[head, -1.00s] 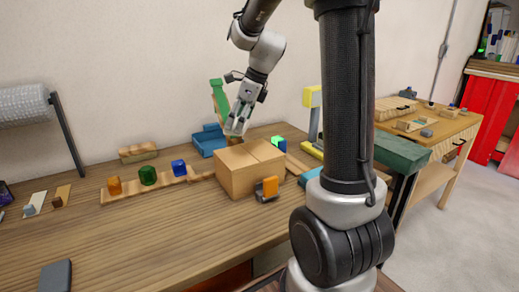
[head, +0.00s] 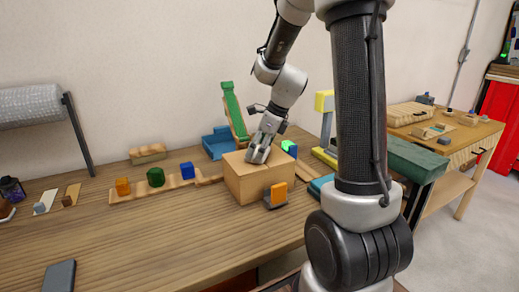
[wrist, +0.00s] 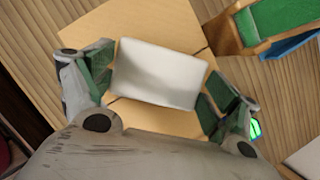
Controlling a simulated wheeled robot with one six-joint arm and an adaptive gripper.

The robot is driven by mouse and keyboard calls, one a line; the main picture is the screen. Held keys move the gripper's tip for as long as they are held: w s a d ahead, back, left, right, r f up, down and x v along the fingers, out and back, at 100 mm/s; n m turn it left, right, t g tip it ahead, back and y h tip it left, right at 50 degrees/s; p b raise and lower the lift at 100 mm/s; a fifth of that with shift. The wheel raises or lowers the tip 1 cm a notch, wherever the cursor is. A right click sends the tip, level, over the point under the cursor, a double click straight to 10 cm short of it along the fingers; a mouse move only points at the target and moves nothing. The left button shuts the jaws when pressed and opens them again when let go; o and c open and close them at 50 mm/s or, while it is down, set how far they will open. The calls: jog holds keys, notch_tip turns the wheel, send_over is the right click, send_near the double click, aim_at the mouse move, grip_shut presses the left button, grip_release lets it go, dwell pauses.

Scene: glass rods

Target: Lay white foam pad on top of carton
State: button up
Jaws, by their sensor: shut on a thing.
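The brown carton (head: 250,182) stands on the wooden bench, its closed top facing up. It fills much of the wrist view (wrist: 165,24) beneath my gripper. The white foam pad (wrist: 157,73) is a pale block between my two green-lined fingers. My gripper (head: 257,153) is shut on the pad by its two ends, low over the carton top. The pad lies over the carton's middle, across the flap seam. I cannot tell whether it touches the top. In the head view my gripper hides the pad.
A green ramp (head: 234,112) and a blue tray (head: 218,144) stand behind the carton. An orange block (head: 278,194) on a grey holder is close to its front right. A wooden strip with coloured blocks (head: 156,178) lies left. The front left bench is mostly clear.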

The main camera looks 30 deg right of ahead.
jog(key=shift+f, duration=0.2)
jog(key=o, duration=0.6)
jog(key=v, duration=1.2)
jog(key=s+a+n+h, duration=0.1)
jog(key=s+n, duration=0.6)
jog(key=n, duration=0.2)
jog(key=s+a+r+n+h, duration=0.1)
jog(key=s+n, duration=0.6)
jog(key=n, duration=0.2)
jog(key=s+a+n+t+h, duration=0.1)
jog(key=s+n, duration=0.7)
jog(key=n, duration=0.1)
jog(key=shift+r, duration=0.2)
